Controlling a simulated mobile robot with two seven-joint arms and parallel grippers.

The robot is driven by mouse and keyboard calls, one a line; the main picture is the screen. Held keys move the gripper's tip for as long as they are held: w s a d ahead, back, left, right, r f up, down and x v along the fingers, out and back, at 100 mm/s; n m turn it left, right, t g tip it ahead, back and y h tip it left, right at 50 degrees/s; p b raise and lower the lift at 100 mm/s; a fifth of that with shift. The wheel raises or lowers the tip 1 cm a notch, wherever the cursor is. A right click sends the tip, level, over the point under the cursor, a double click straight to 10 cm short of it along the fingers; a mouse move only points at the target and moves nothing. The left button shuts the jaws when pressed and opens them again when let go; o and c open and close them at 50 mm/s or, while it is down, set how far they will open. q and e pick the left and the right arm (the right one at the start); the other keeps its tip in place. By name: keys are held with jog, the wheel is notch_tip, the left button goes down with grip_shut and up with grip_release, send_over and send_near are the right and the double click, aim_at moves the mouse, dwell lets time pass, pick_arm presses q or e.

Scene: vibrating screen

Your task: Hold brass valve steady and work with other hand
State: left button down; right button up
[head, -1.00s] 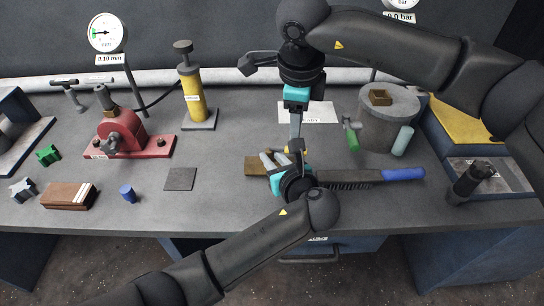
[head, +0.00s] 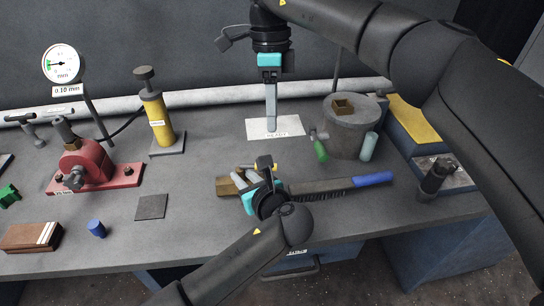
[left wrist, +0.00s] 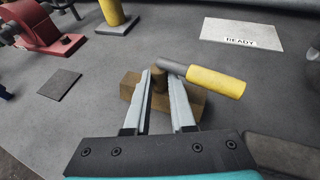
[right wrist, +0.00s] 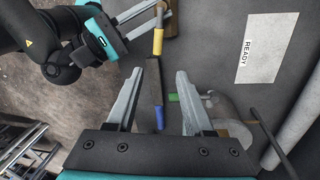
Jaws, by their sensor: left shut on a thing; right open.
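The brass valve (head: 229,187) lies on the bench at front centre, a brown block with a short round stem and a grey lever with a yellow grip. In the left wrist view the block (left wrist: 192,104) and stem show between my fingers, and the yellow grip (left wrist: 217,81) points right. My left gripper (head: 243,180) is shut on the valve. Its fingers hide part of the block in the head view. My right gripper (head: 271,127) is open and empty, behind the valve, in front of the READY card (head: 290,126). In the right wrist view the yellow grip (right wrist: 158,41) lies beyond its fingers.
A brush with a blue handle (head: 373,179) lies right of the valve. A dark square pad (head: 151,207), blue cylinder (head: 97,229), red fixture (head: 85,165) and yellow pump (head: 157,118) are left.

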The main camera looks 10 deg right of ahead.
jog(key=shift+g, duration=0.3)
jog(key=f, duration=0.3)
jog(key=s+f, duration=0.1)
jog(key=f, duration=0.3)
jog(key=s+f, duration=0.1)
jog(key=f, duration=0.2)
jog(key=shift+a+f, duration=0.15)
jog(key=shift+f, duration=0.25)
grip_shut()
dwell(1.0)
